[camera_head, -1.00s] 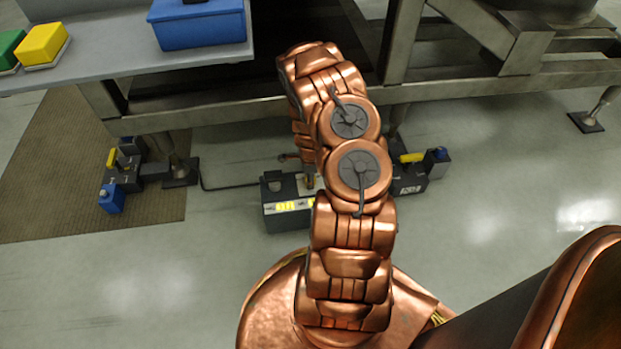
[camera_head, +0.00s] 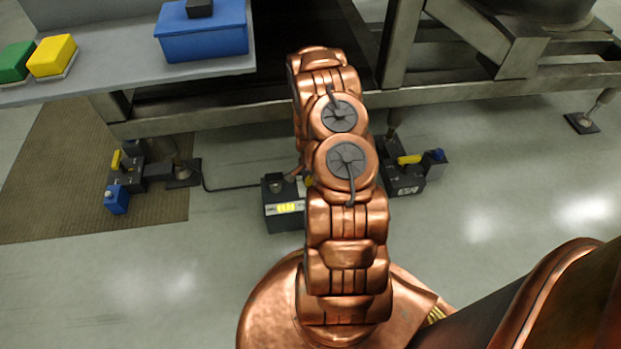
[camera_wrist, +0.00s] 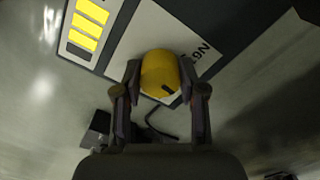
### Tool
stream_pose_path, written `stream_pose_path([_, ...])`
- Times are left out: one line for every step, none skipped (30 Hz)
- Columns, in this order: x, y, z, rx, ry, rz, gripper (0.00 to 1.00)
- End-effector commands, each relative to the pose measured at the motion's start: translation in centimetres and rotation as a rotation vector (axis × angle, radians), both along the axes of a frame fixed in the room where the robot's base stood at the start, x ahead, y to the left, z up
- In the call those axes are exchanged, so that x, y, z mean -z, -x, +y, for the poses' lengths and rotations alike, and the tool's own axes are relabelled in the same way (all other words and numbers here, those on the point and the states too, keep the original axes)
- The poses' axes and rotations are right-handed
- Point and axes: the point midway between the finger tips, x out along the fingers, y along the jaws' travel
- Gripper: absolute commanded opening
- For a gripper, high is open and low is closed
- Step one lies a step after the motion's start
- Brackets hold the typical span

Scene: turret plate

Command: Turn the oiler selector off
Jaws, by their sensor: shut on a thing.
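In the wrist view a round yellow knob (camera_wrist: 158,70) with a short dark mark near its lower right edge sits on a pale plate (camera_wrist: 150,35) with partly hidden dark lettering. My gripper (camera_wrist: 160,82) has a finger on each side of the knob and is shut on it. In the head view the dark floor box (camera_head: 284,216) with a lit yellow panel stands partly behind my arm. My gripper and most of the knob are hidden there. I cannot read the lettering well enough to tell which setting the knob points to.
Lit yellow bars (camera_wrist: 88,25) lie beside the plate. Other floor units stand left (camera_head: 128,175) and right (camera_head: 405,178) of the box. A cable (camera_head: 225,188) runs along the floor. A metal frame (camera_head: 250,110) and a shelf with a blue box (camera_head: 203,38) are above. The floor in front is open.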

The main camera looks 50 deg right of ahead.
Motion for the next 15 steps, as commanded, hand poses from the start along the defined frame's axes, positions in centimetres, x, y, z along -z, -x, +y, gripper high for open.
stream_pose_path([-0.18, -0.01, 0.04, -0.024, -0.001, 0.0, 0.06])
stream_pose_path([-0.17, 0.0, 0.04, -0.04, -0.001, 0.0, 0.06])
stream_pose_path([-0.15, 0.0, 0.04, -0.059, -0.001, 0.001, 0.06])
stream_pose_path([-0.14, 0.01, 0.04, -0.072, -0.001, 0.001, 0.06])
stream_pose_path([-0.12, 0.02, 0.05, -0.083, -0.001, 0.001, 0.06])
stream_pose_path([-0.1, 0.02, 0.06, -0.096, -0.001, 0.001, 0.06])
stream_pose_path([-0.09, 0.03, 0.06, -0.105, -0.001, 0.001, 0.06])
stream_pose_path([-0.07, 0.04, 0.06, -0.114, -0.001, 0.001, 0.06])
stream_pose_path([-0.05, 0.04, 0.06, -0.123, -0.001, 0.001, 0.06])
stream_pose_path([-0.04, 0.04, 0.07, -0.128, -0.001, 0.001, 0.06])
stream_pose_path([-0.03, 0.05, 0.07, -0.133, -0.001, 0.001, 0.06])
stream_pose_path([-0.02, 0.05, 0.07, -0.138, -0.001, 0.001, 0.06])
stream_pose_path([0.0, 0.06, 0.07, -0.141, -0.002, 0.001, 0.06])
stream_pose_path([0.0, 0.05, 0.07, -0.143, -0.002, 0.001, 0.06])
stream_pose_path([0.01, 0.05, 0.07, -0.146, -0.002, 0.001, 0.06])
